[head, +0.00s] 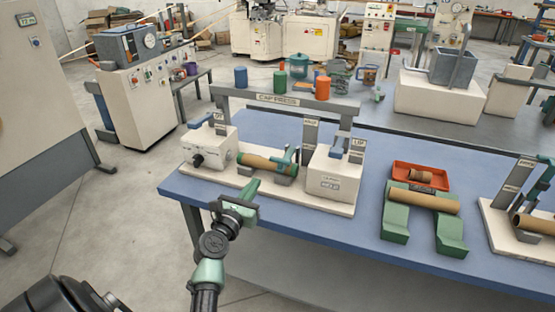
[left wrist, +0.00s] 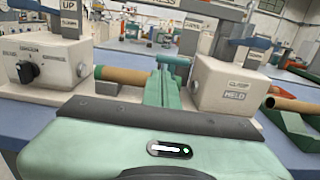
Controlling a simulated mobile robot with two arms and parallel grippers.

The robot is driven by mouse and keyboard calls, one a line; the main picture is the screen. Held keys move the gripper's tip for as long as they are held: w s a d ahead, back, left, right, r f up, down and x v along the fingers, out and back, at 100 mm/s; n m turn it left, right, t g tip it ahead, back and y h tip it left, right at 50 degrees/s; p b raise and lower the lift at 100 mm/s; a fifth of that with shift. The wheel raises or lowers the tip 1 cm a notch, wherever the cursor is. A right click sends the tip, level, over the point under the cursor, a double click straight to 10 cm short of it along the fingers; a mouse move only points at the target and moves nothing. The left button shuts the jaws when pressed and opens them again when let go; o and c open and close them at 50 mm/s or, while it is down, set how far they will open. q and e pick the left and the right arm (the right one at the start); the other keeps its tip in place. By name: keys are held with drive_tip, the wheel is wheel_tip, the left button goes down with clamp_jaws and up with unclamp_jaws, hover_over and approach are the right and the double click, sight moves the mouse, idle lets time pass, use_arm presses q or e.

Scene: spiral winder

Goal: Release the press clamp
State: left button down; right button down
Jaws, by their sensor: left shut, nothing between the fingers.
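The cap press (head: 280,99) stands on the blue table. A tube (head: 267,164) lies level between its two white blocks, with a teal clamp piece (head: 287,158) over its right part. The right block (head: 332,178) has a label reading CLAMP HELD in the left wrist view (left wrist: 238,88). The left block (head: 212,150) carries a black knob (head: 198,160) and a blue-grey lever (head: 200,121), beside signs reading UP and CLAMP in the left wrist view. My left gripper (head: 253,186) is shut and empty, in front of the tube. Its fingers (left wrist: 162,88) overlap the tube's right part; contact is unclear. My right gripper is out of view.
To the right, a second tube (head: 424,198) rests on green supports (head: 396,221), with an orange tray (head: 421,176) behind. Another station (head: 510,207) stands at the right edge. Cups and containers (head: 299,66) stand behind the press frame. Bare table lies between press and supports.

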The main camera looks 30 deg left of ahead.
sight(271, 159)
use_arm(q)
drive_tip(key=x, duration=0.9)
drive_tip(key=shift+w, duration=0.35)
drive_tip(key=w+r, duration=0.1)
drive_tip(key=r+p, duration=0.1)
drive_tip(key=w+r, duration=0.1)
drive_tip(key=shift+w+a+r, duration=0.15)
drive_tip(key=shift+w+a, duration=0.15)
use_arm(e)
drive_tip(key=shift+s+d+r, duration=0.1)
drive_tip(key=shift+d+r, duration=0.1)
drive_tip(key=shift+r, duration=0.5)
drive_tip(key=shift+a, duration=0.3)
use_arm(q)
drive_tip(key=shift+d+p, duration=0.1)
drive_tip(key=shift+p, duration=0.5)
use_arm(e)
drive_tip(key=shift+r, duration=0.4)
